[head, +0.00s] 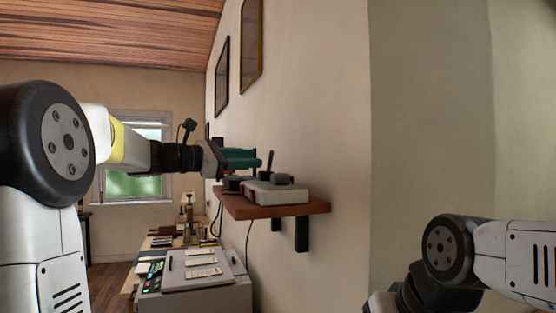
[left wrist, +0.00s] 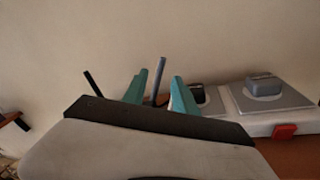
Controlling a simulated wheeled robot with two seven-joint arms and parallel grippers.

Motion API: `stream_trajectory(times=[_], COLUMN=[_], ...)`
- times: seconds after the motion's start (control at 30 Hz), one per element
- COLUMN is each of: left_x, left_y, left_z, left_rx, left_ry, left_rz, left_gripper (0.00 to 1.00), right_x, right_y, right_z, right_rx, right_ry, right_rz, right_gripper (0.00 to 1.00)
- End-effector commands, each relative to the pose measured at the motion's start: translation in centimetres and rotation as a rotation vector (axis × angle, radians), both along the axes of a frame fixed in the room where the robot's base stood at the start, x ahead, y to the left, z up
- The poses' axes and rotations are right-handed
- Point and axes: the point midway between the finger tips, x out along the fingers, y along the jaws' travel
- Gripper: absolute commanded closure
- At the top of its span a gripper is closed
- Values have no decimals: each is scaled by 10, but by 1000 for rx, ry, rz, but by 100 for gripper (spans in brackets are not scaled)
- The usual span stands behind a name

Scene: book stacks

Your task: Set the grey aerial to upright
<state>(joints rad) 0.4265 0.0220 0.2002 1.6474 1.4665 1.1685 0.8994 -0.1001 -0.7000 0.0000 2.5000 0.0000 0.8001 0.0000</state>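The grey aerial (left wrist: 159,82) is a thin rod in the left wrist view, with its top leaning slightly right. It shows between the two teal fingers of my left gripper (left wrist: 158,92), with a gap on each side. In the head view a thin dark rod (head: 269,162), probably this aerial, stands just past the fingertips of my left gripper (head: 258,158), leaning a little toward the wall. The left gripper is open, above a shelf beside the wall. The aerial's base is hidden. My right gripper is outside the head view.
A wooden shelf (head: 318,207) on black brackets holds a pale box (head: 276,194) with a grey knob (left wrist: 265,87) and a red part (left wrist: 284,132). A black rod (left wrist: 94,84) leans left beside the left finger. Framed pictures hang above; a grey machine (head: 195,299) stands below.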

Motion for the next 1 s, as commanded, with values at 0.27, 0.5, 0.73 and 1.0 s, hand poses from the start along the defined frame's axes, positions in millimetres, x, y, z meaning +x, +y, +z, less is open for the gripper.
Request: stream_trajectory(times=[0.27,0.5,0.73,1.0], left_x=[26,39,40,40], left_y=[-37,-56,-58,-58], left_z=[-1,-1,0,0], left_rx=[0,0,0,0], left_ry=[1,0,0,0], left_rz=[-2,-1,-1,-1], left_gripper=[66,66,66,100], right_x=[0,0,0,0], right_y=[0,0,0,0], right_z=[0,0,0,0], right_rx=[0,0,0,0], right_ry=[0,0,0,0], right_rz=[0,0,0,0], right_gripper=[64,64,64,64])
